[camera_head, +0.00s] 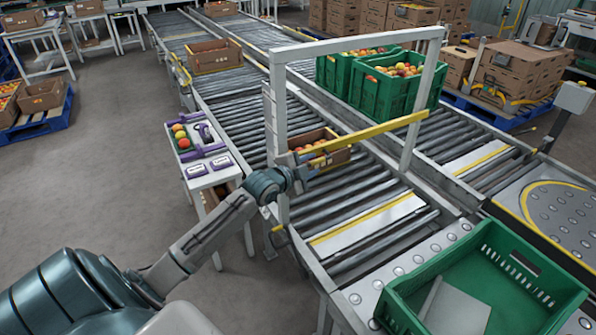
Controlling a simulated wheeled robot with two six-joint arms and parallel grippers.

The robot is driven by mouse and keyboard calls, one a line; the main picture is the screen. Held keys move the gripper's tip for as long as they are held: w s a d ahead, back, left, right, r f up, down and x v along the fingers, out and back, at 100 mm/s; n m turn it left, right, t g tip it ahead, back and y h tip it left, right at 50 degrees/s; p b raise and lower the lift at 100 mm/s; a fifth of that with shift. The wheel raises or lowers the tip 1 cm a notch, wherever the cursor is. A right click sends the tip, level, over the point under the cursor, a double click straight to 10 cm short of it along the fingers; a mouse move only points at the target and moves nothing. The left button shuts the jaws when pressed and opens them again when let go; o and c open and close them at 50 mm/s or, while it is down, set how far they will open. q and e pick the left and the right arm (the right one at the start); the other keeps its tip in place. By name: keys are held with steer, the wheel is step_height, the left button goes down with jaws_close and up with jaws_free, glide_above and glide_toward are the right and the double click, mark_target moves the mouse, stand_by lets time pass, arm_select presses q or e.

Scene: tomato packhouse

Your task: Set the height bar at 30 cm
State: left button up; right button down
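The yellow height bar (375,132) spans a white gate frame (278,100) that stands over the roller conveyor. It sits well below the frame's top beam, and its right end sticks out past the right post. A pale strip, perhaps a scale, runs along the left post, but its marks are too small to read. My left gripper (312,166) is at the left post, by the bar's left end. Its fingers are small and partly merged with the things behind, so I cannot tell whether they touch or hold anything. My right gripper is not in view.
A cardboard box of tomatoes (338,157) sits on the rollers behind the bar. A small white side table (219,178) with tomatoes and purple-edged items stands left of the gate. Green crates (380,95) stand on the far conveyor.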

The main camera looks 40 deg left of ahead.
arm_select(q)
steer(key=v, duration=0.7)
steer(key=shift+s, duration=0.3)
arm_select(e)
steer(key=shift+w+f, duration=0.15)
arm_select(q)
steer(key=shift+r, duration=0.1)
